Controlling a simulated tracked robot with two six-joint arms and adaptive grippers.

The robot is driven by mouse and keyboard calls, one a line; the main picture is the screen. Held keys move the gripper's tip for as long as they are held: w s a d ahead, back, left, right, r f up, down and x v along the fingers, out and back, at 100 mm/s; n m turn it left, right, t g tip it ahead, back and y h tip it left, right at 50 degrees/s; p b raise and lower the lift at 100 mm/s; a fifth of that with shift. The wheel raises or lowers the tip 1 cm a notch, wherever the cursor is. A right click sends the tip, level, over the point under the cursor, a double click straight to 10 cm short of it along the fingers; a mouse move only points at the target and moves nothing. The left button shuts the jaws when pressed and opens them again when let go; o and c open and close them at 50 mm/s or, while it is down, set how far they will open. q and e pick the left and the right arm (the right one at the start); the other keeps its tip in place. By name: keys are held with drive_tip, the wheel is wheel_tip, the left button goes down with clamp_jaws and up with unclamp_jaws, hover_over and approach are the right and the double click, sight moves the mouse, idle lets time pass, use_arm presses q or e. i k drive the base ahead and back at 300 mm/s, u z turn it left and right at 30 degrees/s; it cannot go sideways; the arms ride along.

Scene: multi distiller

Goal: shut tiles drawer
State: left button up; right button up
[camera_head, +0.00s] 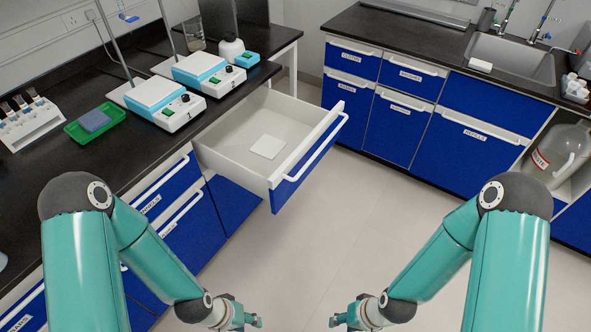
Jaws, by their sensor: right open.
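The tiles drawer (229,153) is pulled far out from under the left bench, with a blue front and a white bar handle (317,150). One white square tile (268,146) lies flat on its floor. My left gripper (256,320) is low at the bottom of the view, below and apart from the drawer; its fingers are too small to tell open from shut. My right gripper (335,321) is also low, right of the left one, open and apart from the drawer. Neither gripper touches the drawer.
The black left bench (60,180) bears two hot-plate stirrers (160,96), a green tray (95,124) with a blue block, and a tube rack (32,122). Blue cabinets with a sink (520,60) stand at the right. The floor (345,215) between is clear.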

sight(309, 131)
drive_tip(key=u, duration=0.1)
drive_tip(key=k, duration=0.15)
drive_tip(key=z, duration=0.4)
drive_tip(key=i, duration=0.8)
drive_tip(key=u, duration=1.05)
drive_tip(key=k, duration=0.9)
drive_tip(key=z, duration=0.05)
drive_tip(key=i, duration=0.95)
drive_tip(key=z, duration=0.05)
